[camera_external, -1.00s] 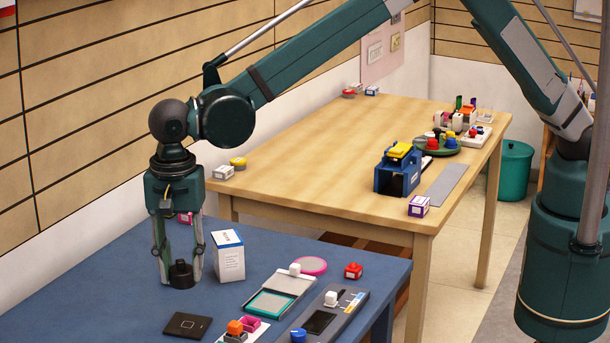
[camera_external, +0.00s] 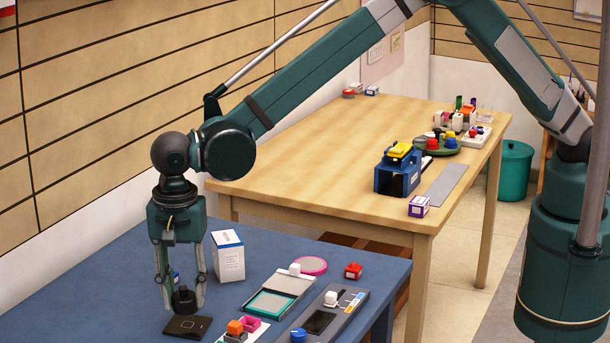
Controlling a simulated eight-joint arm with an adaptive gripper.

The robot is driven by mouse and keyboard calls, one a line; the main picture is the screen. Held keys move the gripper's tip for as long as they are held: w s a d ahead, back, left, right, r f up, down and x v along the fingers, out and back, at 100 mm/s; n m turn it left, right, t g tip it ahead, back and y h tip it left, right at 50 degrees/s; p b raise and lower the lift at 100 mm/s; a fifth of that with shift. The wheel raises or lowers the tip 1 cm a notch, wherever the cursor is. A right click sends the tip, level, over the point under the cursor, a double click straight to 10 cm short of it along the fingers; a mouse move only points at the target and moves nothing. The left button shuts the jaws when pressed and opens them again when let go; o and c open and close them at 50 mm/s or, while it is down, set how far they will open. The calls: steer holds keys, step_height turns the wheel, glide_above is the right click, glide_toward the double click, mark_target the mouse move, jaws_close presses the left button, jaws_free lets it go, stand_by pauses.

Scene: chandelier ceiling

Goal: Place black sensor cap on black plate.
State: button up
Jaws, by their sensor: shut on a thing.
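The black sensor cap (camera_external: 184,301) is a short dark cylinder with a wider base, held upright between the fingertips of my gripper (camera_external: 185,299). My gripper points straight down and is shut on the cap. The black plate (camera_external: 187,327) is a flat dark square with a small light outline mark, lying on the blue table (camera_external: 100,285) at its front. The cap is at the plate's back edge in the picture; I cannot tell whether it touches the plate or hovers just above it.
A white box (camera_external: 228,257) stands close to the right of my gripper. Right of the plate are small orange and pink pieces (camera_external: 243,326), a teal-framed pad (camera_external: 270,303), a grey tray (camera_external: 340,309) and a blue knob (camera_external: 298,335). The blue table is clear at left.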

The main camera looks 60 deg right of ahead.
mark_target(188, 323)
steer(key=shift+f, duration=1.85)
steer(key=shift+f+b, duration=0.2)
steer(key=shift+b, duration=0.1)
steer(key=o, duration=0.8)
steer(key=shift+c, duration=0.2)
steer(key=shift+r, duration=0.2)
steer(key=shift+r+p, duration=0.65)
steer(key=shift+r, duration=5.35)
